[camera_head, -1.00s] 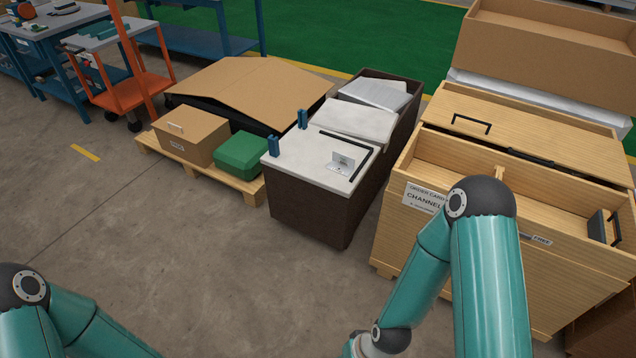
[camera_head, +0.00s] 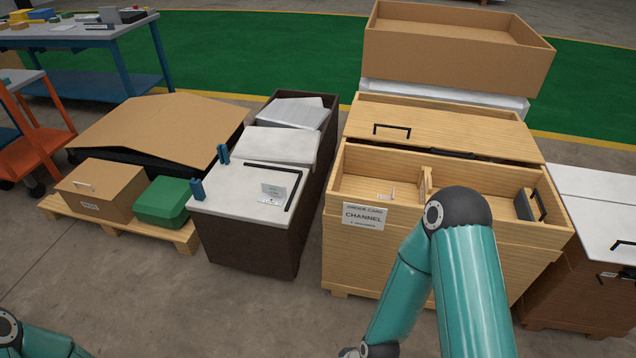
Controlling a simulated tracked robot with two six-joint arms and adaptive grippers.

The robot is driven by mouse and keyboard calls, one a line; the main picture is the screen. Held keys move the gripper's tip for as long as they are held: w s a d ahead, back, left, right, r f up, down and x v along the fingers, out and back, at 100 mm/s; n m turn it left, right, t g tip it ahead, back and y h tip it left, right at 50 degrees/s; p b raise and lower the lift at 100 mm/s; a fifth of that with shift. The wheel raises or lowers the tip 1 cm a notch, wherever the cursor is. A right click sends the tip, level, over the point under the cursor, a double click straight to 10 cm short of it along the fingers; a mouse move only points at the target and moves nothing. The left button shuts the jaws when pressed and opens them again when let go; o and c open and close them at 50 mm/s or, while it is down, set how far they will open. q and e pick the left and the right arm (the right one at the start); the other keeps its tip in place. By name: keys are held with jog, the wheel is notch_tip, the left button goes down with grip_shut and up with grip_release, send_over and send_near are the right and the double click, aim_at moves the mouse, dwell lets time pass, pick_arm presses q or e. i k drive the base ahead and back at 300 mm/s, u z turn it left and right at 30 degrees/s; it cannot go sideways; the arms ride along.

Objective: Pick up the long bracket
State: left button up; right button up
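Several dark parts could be the long bracket; I cannot tell which one is meant. A thin black L-shaped strip (camera_head: 293,192) lies along the right edge of the white-topped dark bin. A black U-shaped piece (camera_head: 392,128) is on the wooden panel behind the crate. A dark grey piece with a black handle-like loop (camera_head: 538,205) is in the crate's right compartment. Only arm links of mine show: the right arm stands in front of the wooden crate, the left arm is at the lower left corner. Both grippers are outside the picture.
The wooden crate (camera_head: 363,245) carries a "CHANNEL" order card (camera_head: 363,215). The dark bin (camera_head: 255,245) has two blue clamps (camera_head: 197,190) and a small card (camera_head: 273,192). A pallet (camera_head: 182,238) holds a cardboard box (camera_head: 100,190) and green case (camera_head: 163,200). A white-topped brown cabinet (camera_head: 590,200) stands right.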

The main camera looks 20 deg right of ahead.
aim_at(272, 193)
jog(key=z, duration=0.3)
jog(key=i, duration=1.9)
jog(key=u, duration=0.8)
jog(key=k, duration=0.85)
jog(key=u, duration=0.15)
jog(key=i, duration=0.9)
jog(key=z, duration=0.1)
